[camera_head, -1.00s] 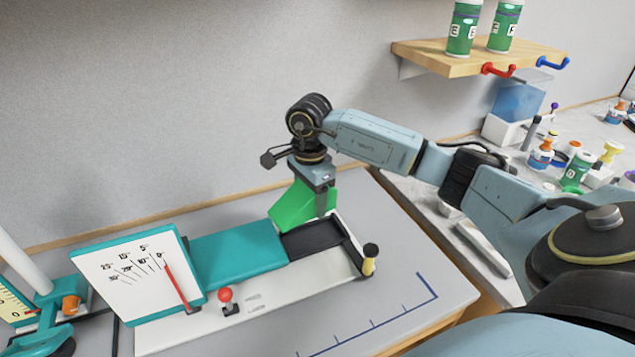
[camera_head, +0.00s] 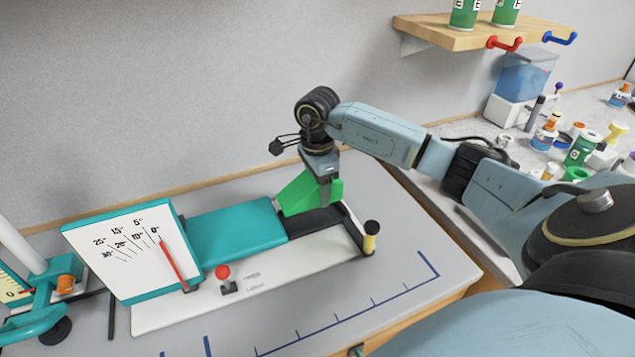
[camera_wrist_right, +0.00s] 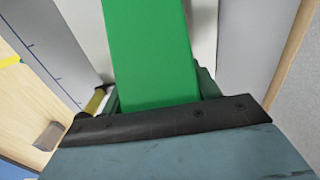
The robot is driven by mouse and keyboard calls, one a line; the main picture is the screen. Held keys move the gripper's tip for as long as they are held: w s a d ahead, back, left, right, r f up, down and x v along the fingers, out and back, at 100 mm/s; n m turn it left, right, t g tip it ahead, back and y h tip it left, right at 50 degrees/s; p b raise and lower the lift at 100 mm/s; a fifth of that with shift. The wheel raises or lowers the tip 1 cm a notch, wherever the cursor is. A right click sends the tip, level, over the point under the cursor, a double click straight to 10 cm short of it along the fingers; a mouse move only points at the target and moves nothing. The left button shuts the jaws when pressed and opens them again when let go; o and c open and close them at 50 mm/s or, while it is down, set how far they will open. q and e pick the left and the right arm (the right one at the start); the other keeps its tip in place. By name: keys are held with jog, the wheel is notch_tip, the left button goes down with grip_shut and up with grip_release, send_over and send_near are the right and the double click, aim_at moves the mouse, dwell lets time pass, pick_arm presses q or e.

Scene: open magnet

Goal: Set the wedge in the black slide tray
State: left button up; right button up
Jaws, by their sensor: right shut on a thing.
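The green wedge (camera_head: 300,194) is held by my right gripper (camera_head: 324,200), which is shut on it. The wedge is over the black slide tray (camera_head: 318,222) at the right end of the white slide unit and hides the tray's back part. I cannot tell whether the wedge touches the tray floor. In the right wrist view the green wedge (camera_wrist_right: 150,50) fills the middle, and the tray beneath is mostly hidden. My left gripper is not in view.
A teal block (camera_head: 235,232) lies left of the tray. An angle dial (camera_head: 125,250) with a red needle stands at the left end. A red-topped lever (camera_head: 223,273) and a yellow-black post (camera_head: 370,238) stand along the unit. The bench front is clear.

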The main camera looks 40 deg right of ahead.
aim_at(317, 216)
jog(key=shift+f+b, duration=1.9)
jog(key=shift+f, duration=0.9)
jog(key=shift+a+f, duration=0.15)
jog(key=shift+f, duration=0.05)
jog(key=o, duration=1.1)
jog(key=shift+f, duration=0.25)
jog(key=shift+s, duration=0.15)
jog(key=r, duration=1.4)
jog(key=shift+w+r, duration=0.15)
jog(key=shift+w, duration=0.1)
